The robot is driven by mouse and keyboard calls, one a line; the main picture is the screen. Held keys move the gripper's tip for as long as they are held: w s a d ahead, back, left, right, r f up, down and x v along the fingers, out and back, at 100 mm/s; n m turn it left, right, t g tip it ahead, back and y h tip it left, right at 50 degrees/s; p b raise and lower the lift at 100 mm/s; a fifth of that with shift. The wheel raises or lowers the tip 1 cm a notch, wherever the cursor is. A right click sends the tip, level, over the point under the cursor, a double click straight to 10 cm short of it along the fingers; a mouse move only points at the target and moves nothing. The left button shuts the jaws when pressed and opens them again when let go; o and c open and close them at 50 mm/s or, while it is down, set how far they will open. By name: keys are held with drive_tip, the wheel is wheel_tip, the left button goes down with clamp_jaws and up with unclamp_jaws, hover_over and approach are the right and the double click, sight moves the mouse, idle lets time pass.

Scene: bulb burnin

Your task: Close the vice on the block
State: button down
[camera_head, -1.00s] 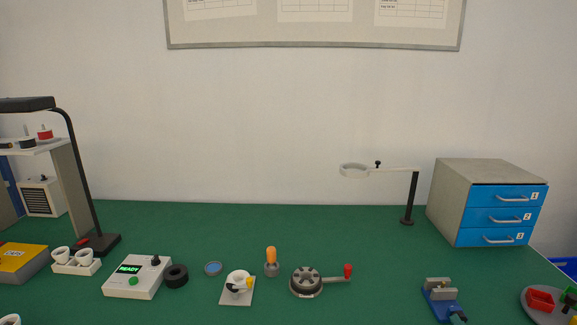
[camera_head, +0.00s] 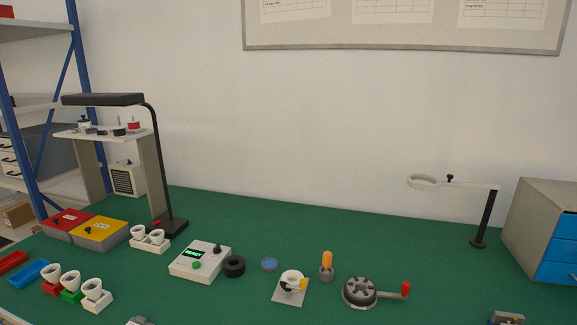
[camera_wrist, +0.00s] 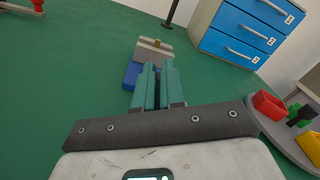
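The vice (camera_wrist: 152,52) stands on the green bench in the wrist view, with grey jaws and a blue body, just beyond my fingertips. Its near part is hidden behind my fingers. A small brass-coloured piece shows at its far side; I cannot tell whether this is the block. In the head view only the top of the vice (camera_head: 507,318) shows at the bottom edge. My gripper (camera_wrist: 158,66) has teal fingers close together with a narrow gap, and nothing visible is held. I cannot tell whether the fingertips touch the vice. My gripper is not seen in the head view.
A blue drawer cabinet (camera_wrist: 243,36) stands beyond the vice to the right. A round grey tray (camera_wrist: 283,142) with coloured parts lies at right. In the head view a crank fixture (camera_head: 360,292) and a magnifier stand (camera_head: 485,222) are on the bench, with bare green surface between.

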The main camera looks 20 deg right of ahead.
drive_tip(key=shift+s+a+r, duration=0.25)
drive_tip(key=shift+s+a, duration=0.05)
drive_tip(key=shift+s, duration=0.1)
drive_tip(key=shift+a+v, duration=0.25)
drive_tip(key=shift+v, duration=1.8)
drive_tip(key=shift+w+f, duration=0.15)
drive_tip(key=shift+w, duration=0.05)
drive_tip(key=shift+w, duration=0.1)
